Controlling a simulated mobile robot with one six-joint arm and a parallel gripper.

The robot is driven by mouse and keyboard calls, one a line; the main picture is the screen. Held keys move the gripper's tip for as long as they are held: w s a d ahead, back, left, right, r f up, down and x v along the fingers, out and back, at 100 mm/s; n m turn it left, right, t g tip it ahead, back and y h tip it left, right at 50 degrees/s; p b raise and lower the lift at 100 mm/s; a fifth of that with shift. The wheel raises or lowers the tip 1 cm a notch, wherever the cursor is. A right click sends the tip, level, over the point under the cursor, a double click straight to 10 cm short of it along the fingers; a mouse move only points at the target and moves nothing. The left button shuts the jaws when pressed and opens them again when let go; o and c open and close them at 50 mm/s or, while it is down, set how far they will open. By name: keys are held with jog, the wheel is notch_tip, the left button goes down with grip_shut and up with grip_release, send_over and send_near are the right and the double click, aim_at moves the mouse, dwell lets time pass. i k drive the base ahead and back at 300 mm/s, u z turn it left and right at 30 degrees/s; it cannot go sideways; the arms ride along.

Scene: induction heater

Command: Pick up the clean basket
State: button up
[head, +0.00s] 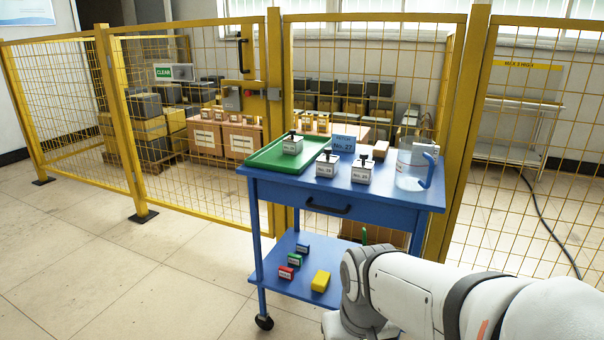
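No object that I can surely name as the clean basket shows in the head view. A clear container with a blue handle (411,170) stands at the right end of the blue cart's top. A green tray (262,163) lies at the cart's left end with one white labelled block (292,144) in it. My white arm reaches in from the lower right, in front of the cart's lower right part. My gripper is not visible.
The blue cart (270,250) stands before the yellow mesh fence (200,212). Boxes (240,143) stand behind the fence. The left floor is clear.

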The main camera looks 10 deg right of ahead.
aim_at(327, 165)
jog(key=u, duration=0.15)
jog(key=i, duration=0.85)
jog(key=z, duration=0.05)
